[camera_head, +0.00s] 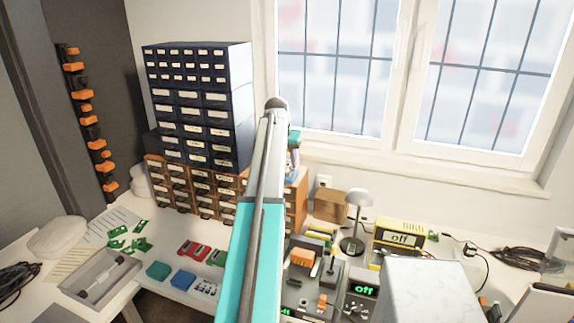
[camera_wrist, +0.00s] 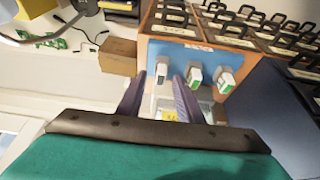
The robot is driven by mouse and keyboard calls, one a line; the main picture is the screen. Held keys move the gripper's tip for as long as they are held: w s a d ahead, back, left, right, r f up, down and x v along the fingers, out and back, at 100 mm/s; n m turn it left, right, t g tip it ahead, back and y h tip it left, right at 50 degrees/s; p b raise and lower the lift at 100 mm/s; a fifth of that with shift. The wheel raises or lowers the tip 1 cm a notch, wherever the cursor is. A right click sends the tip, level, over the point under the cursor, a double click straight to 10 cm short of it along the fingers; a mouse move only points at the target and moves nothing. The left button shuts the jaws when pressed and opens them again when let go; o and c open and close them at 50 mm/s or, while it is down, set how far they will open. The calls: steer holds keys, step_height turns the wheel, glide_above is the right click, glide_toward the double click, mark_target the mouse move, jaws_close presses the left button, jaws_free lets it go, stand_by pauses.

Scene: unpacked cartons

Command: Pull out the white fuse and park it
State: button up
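A blue panel (camera_wrist: 181,52) on the end of a wooden drawer cabinet bears three small plug-like pieces in a row. The left one, a pale grey-white piece with a dark face (camera_wrist: 161,71), looks like the white fuse. The other two, a middle piece (camera_wrist: 195,76) and a right piece (camera_wrist: 226,82), show green and white. My gripper (camera_wrist: 160,78) is open. Its two purple-grey fingers point at the panel, one on each side of the left piece, with visible gaps. In the head view my gripper (camera_head: 293,160) is at the cabinet's end, and my arm hides much there.
A cardboard-brown box (camera_wrist: 117,55) stands near the panel; it also shows in the head view (camera_head: 331,204).

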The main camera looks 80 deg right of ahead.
steer(key=b+v, duration=0.3)
steer(key=v, duration=0.9)
steer(key=shift+w, duration=0.15)
stand_by(0.3)
